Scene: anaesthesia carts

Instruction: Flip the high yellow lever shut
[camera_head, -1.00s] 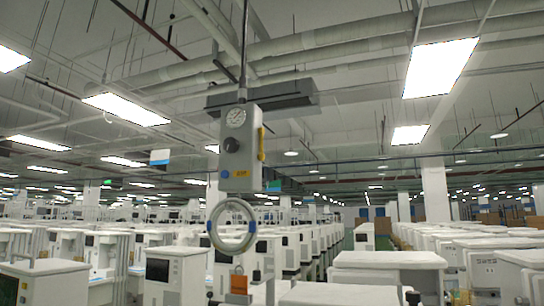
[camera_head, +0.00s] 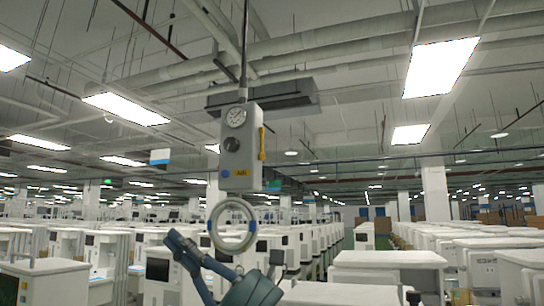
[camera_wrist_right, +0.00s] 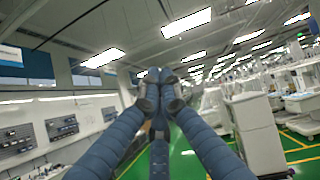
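The yellow lever (camera_head: 262,143) is on the right side of a grey hanging box (camera_head: 239,165), high in the head view. It stands upright along the box's side. My right gripper (camera_wrist_right: 159,90) shows in the wrist view with its blue fingers drawn together at their grey tips, and nothing shows between them. Blue parts of my right arm and hand rise at the bottom of the head view, below the box and well apart from the lever. The lever does not show in the wrist view. My left gripper is not in view.
The box carries a round gauge (camera_head: 235,117) and a dark knob (camera_head: 232,145). A pale ring (camera_head: 232,225) hangs under it, close above my right arm. Rows of white carts (camera_head: 390,260) fill the floor. The air right of the box is clear.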

